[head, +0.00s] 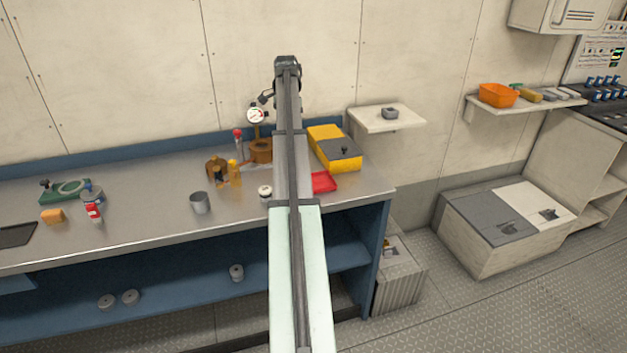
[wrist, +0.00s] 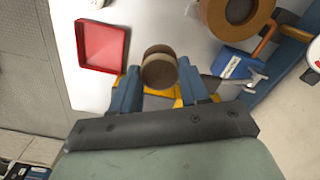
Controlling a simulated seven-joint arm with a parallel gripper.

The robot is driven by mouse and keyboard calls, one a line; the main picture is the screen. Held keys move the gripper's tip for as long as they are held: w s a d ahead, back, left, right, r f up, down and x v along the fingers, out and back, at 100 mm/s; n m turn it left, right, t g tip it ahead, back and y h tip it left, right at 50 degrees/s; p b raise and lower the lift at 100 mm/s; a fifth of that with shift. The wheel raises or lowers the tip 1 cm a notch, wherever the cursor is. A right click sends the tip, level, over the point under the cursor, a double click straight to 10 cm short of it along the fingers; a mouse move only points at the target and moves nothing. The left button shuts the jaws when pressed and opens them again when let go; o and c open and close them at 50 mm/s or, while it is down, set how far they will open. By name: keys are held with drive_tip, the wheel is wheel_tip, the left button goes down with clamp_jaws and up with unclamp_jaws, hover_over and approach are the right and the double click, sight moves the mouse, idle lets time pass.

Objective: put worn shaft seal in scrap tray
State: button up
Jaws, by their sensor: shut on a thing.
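In the wrist view, my gripper (wrist: 158,78) has its blue fingers on either side of a short round piece with a brown face and pale rim, the worn shaft seal (wrist: 160,68) by its look. The fingers are shut on it. A square red tray (wrist: 102,47), by its look the scrap tray, lies left of the seal in the wrist view and looks empty. In the head view the red tray (head: 323,182) is on the bench near its right end, partly behind my arm. My arm hides the gripper and the held seal there.
A yellow and grey box (head: 338,148) stands behind the tray. An orange-brown fitting (head: 261,151) and a gauge (head: 257,115) stand left of my arm. A grey cup (head: 200,202) and a small white round piece (head: 265,192) are on the bench. Several pale rings lie on the lower shelf.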

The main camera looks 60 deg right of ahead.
drive_tip(key=s+a+f, duration=0.1)
drive_tip(key=s+a, duration=0.1)
drive_tip(key=s, duration=0.4)
drive_tip(key=s+a+f, duration=0.2)
drive_tip(key=s, duration=0.5)
drive_tip(key=shift+d+f, duration=0.2)
drive_tip(key=shift+f, duration=4.6)
drive_tip(key=shift+f, duration=0.1)
drive_tip(key=o, duration=1.1)
drive_tip(key=shift+c, duration=0.2)
wheel_tip(320, 180, up, 12)
